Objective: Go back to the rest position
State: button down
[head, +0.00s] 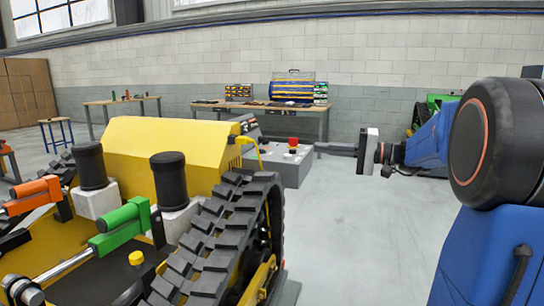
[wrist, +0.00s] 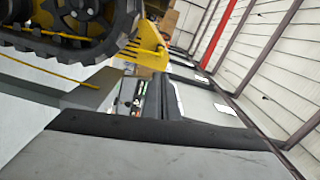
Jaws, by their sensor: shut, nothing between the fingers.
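My gripper (head: 322,147) shows in the head view, right of centre. It is shut and empty, and its fingers point left, level with the grey control box (head: 290,166) with a red button. I cannot tell whether the fingertips touch the box or only overlap it in the picture. My blue and black arm reaches in from the right. In the wrist view a broad grey and black shape fills the bottom, and the picture is tilted.
A yellow tracked carrier (head: 165,150) with a black rubber track (head: 220,235) fills the left; its track also shows in the wrist view (wrist: 70,35). Workbenches (head: 265,106) stand along the back wall. The grey floor (head: 355,240) right of the carrier is clear.

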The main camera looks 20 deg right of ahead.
jog(key=s+a+f+n+g+h, duration=0.2)
jog(key=s+a+f+g+h, duration=0.4)
jog(key=s+a+f, duration=0.9)
jog(key=s+d+f+n+h, duration=0.1)
jog(key=s+d+f+h, duration=0.2)
jog(key=s, duration=0.5)
jog(key=s+d+f+n+h, duration=0.2)
jog(key=s+f+h, duration=0.3)
jog(key=s+f, duration=0.3)
jog(key=shift+s+d+f+h, duration=0.15)
jog(key=shift+s+d+h, duration=0.15)
jog(key=shift+s+d, duration=0.35)
jog(key=c, duration=2.5)
grip_release()
jog(key=shift+w, duration=0.1)
